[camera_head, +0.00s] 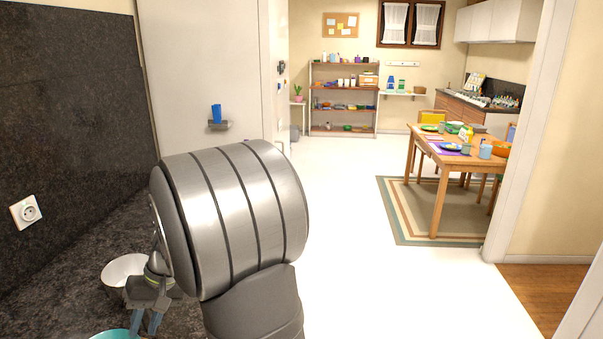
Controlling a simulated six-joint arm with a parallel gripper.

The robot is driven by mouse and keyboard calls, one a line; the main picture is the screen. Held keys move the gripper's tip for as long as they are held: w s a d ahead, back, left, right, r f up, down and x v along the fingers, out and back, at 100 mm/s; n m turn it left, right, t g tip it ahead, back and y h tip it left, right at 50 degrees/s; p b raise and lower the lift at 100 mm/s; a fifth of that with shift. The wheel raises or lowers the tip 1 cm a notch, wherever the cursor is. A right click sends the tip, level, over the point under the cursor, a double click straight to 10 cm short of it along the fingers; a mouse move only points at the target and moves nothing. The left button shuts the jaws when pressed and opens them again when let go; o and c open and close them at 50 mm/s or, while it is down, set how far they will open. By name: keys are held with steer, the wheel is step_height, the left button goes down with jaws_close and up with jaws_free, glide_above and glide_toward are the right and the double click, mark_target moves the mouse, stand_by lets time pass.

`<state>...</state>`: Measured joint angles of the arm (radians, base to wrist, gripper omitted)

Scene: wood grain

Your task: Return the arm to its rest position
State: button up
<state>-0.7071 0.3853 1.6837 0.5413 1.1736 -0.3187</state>
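My gripper (146,325) is at the lower left of the head view, beside a large grey arm link of mine. It points down over the dark counter. Its two fingers stand apart with a narrow gap between them, and I see nothing held there. The fingertips are at the bottom edge of the picture. A white bowl (122,268) sits on the counter just behind the gripper, partly covered by it. A teal bowl or dish (112,335) shows at the bottom edge, close to the fingers and mostly cut off.
The dark speckled counter (70,285) meets a dark wall panel with a socket (25,212). A small shelf (220,125) with a blue item is on the white wall. The white floor (350,220) is open toward a wooden table (425,150) on a striped rug (395,215).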

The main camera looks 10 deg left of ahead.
steer(key=x, duration=0.7)
steer(key=shift+a+r, duration=0.1)
steer(key=shift+r, duration=1.55)
